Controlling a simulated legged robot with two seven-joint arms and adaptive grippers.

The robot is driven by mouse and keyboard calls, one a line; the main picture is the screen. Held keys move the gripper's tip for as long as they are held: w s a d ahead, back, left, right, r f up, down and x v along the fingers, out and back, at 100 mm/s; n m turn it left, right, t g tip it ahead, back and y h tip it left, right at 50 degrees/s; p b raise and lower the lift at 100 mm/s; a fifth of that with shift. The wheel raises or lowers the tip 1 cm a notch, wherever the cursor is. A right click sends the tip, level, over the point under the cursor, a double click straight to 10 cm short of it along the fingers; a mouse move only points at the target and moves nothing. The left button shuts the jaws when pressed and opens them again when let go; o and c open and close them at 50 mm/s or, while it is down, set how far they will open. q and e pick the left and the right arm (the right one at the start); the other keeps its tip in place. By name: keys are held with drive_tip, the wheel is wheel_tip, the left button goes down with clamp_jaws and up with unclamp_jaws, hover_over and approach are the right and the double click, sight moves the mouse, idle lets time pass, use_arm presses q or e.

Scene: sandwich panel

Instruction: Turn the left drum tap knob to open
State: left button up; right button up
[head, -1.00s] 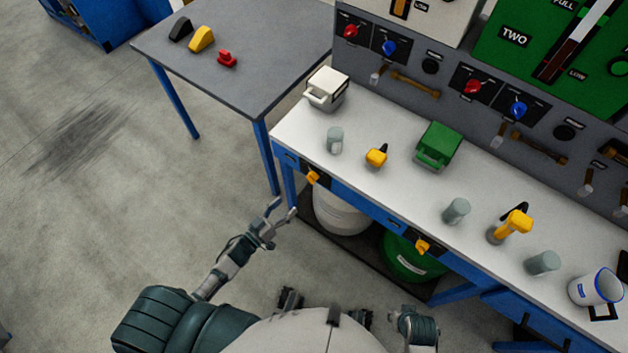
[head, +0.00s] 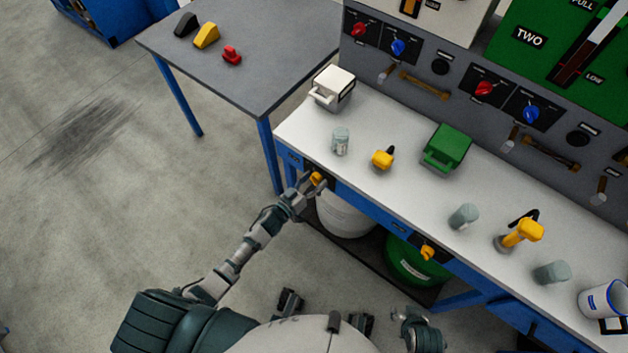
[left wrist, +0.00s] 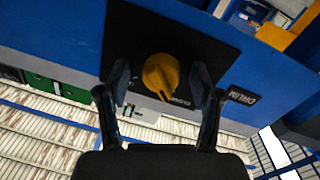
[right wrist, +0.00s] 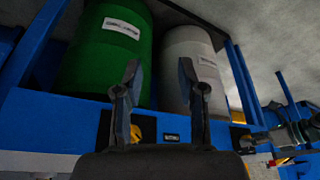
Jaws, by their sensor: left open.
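The left tap knob is yellow (head: 316,178) and sits on a black plate on the blue front edge of the bench, above the white drum (head: 345,214). My left gripper (head: 304,187) is at this knob. In the left wrist view the knob (left wrist: 160,77) shows between the two open fingers (left wrist: 160,90), one on each side. A gap shows beside each finger; contact cannot be told. The knob's pointer ridge is slightly tilted. My right gripper (right wrist: 160,75) is open and empty in the right wrist view, below the bench level, facing the drums.
A second yellow knob (head: 427,252) sits above the green drum (head: 415,262). The white bench top (head: 385,195) holds a white box (head: 332,90), a green box (head: 447,148) and several cups. A grey side table (head: 270,75) stands at the back left. The floor at left is clear.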

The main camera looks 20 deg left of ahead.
use_arm(q)
drive_tip(key=shift+a, duration=0.3)
drive_tip(key=c, duration=1.1)
drive_tip(key=shift+c, duration=0.2)
drive_tip(key=shift+d, duration=0.1)
